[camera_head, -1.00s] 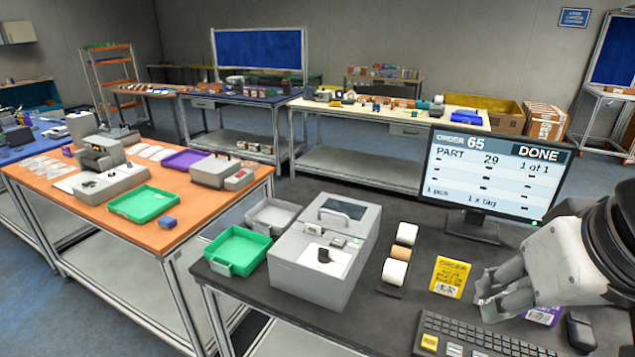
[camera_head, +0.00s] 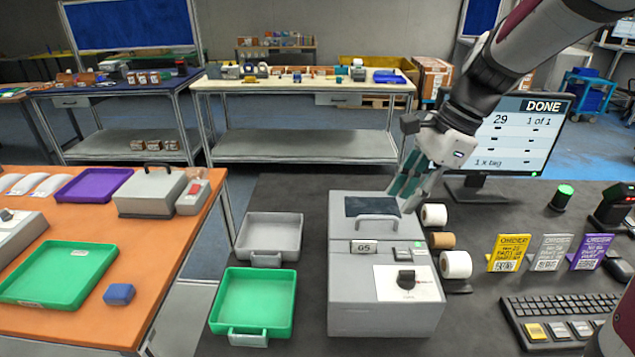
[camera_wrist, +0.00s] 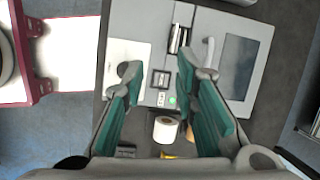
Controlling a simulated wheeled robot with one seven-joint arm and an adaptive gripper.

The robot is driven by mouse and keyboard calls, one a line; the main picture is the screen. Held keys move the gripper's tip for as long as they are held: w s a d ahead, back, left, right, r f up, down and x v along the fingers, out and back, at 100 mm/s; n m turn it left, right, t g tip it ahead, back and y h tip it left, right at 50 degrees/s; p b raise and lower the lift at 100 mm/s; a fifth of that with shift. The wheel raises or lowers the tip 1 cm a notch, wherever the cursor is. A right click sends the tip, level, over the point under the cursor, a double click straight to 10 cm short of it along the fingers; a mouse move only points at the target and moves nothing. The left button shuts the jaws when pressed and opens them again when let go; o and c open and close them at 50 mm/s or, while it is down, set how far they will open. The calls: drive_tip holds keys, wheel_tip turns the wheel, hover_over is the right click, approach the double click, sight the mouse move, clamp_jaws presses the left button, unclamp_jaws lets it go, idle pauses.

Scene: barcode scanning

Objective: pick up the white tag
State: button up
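My gripper (camera_head: 405,185) is over the back right part of a grey box machine (camera_head: 340,300). In the wrist view my gripper (camera_wrist: 158,62) has its two green-padded fingers apart, with nothing between them and the machine behind. I cannot make out a separate white tag. A pale grey order card (camera_head: 549,252) stands between a yellow card (camera_head: 508,253) and a purple card (camera_head: 590,252), to the right of my gripper. The machine carries a white plate (camera_head: 425,288) with a black knob; the white plate (camera_wrist: 118,55) also shows in the wrist view.
Paper rolls (camera_head: 456,264) stand beside the machine on the right. A monitor (camera_head: 520,140) reading DONE is behind the cards; a keyboard (camera_head: 560,316) lies in front. Green (camera_head: 252,300) and grey (camera_head: 269,236) trays sit left of the machine, looking empty. An orange table (camera_head: 200,235) is further left.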

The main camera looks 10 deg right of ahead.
drive_tip(key=w+a+f, duration=0.1)
drive_tip(key=f, duration=0.2)
drive_tip(key=w+f+m, duration=0.1)
drive_tip(key=f, duration=0.2)
drive_tip(key=w+a+f+m, duration=0.1)
drive_tip(key=f, duration=0.3)
drive_tip(key=shift+a+y, duration=0.3)
drive_tip(key=shift+w+x, duration=0.15)
drive_tip(key=shift+x, duration=1.15)
drive_tip(key=shift+w+x, duration=0.15)
drive_tip(key=shift+x, duration=1.15)
clamp_jaws()
